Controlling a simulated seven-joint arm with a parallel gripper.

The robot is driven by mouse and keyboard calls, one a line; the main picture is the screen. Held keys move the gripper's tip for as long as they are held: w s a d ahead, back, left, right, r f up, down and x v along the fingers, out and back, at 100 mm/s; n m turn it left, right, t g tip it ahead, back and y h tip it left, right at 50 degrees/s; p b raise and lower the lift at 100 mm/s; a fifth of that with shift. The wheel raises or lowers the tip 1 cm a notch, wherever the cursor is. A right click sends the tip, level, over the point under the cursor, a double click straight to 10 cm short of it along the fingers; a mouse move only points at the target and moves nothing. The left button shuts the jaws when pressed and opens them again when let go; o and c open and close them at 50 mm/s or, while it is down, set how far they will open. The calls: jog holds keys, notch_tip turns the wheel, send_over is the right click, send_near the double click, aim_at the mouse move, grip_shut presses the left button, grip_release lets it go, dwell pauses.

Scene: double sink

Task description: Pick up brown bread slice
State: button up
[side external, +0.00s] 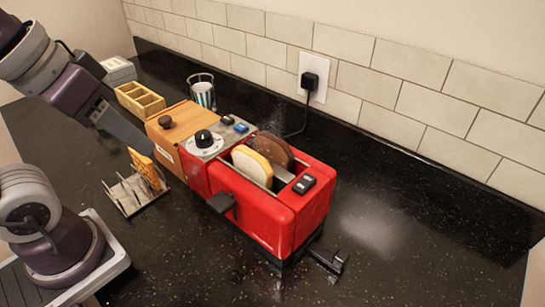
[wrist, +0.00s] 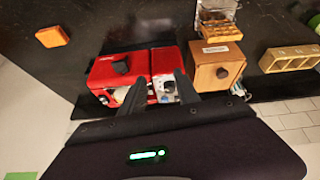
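The brown bread slice (side external: 275,150) stands upright in the rear slot of the red toaster (side external: 265,215), beside a lighter slice (side external: 252,163) in the front slot. In the wrist view, my gripper (wrist: 160,78) has its two dark fingers apart with nothing seen between them. The fingers overlap the toaster (wrist: 112,72) in that view; I see no contact. A pale bread edge (wrist: 122,95) shows at the toaster slot there, but the brown slice cannot be made out. In the side view, my arm comes in from the left, and the fingertips are not clearly visible.
A wooden box (side external: 178,130) adjoins the toaster on the left. A wire rack (side external: 122,198) with orange-brown slices (side external: 145,170) stands before it. A glass (side external: 203,92) and a divided tray (side external: 139,100) are behind. An orange-brown slab (wrist: 52,36) lies on clear black counter.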

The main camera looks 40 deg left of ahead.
jog(key=w+d+r+n+g, duration=0.2)
jog(key=w+d+r+n, duration=0.15)
jog(key=w+n, duration=0.35)
jog(key=n+g, duration=0.3)
jog(key=n, duration=0.7)
send_over(273, 138)
notch_tip(273, 138, down, 3)
notch_tip(273, 138, down, 7)
jog(key=shift+r, duration=0.15)
jog(key=shift+f, duration=0.2)
grip_shut()
